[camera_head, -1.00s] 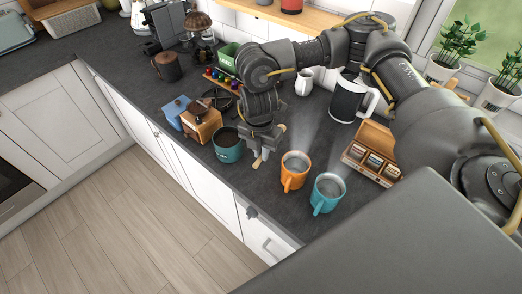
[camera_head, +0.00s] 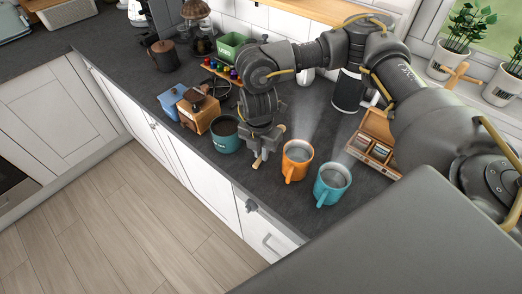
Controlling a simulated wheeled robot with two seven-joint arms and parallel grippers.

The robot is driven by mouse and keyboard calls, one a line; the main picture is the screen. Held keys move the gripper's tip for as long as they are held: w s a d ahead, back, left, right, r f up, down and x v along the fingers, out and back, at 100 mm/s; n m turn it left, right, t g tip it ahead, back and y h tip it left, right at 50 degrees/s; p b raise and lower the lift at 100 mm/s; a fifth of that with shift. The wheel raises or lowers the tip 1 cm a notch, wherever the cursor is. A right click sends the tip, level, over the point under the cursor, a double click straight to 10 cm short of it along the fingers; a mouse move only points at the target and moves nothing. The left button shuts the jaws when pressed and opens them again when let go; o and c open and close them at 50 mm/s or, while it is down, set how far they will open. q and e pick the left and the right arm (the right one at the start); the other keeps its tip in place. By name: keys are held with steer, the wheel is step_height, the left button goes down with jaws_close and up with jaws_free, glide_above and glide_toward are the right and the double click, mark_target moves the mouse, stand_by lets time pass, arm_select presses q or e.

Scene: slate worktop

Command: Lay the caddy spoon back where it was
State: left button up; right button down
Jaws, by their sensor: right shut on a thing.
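My right gripper (camera_head: 262,154) points down over the front part of the worktop, between a dark teal mug and an orange mug. It is shut on a small, pale, wood-coloured thing (camera_head: 257,164), which I take to be the caddy spoon. The jaws hide most of it, and I cannot tell whether it touches the worktop. A wooden box with an open lid and compartments of small packets (camera_head: 370,152) stands to the right, partly behind my arm. My left gripper is not in view.
The dark teal mug (camera_head: 226,144) is close left of the gripper; the orange mug (camera_head: 294,168) and a light teal mug (camera_head: 329,192) are to its right. A wooden grinder (camera_head: 198,112) and blue box (camera_head: 174,102) stand further left. The worktop's front edge is close below the gripper.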

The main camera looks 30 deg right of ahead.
steer(key=c, duration=1.3)
jaws_free()
steer(key=shift+c, duration=0.2)
steer(key=shift+r, duration=0.1)
step_height(320, 180, up, 11)
steer(key=b, duration=0.1)
steer(key=shift+f, duration=0.2)
steer(key=shift+w+a, duration=0.1)
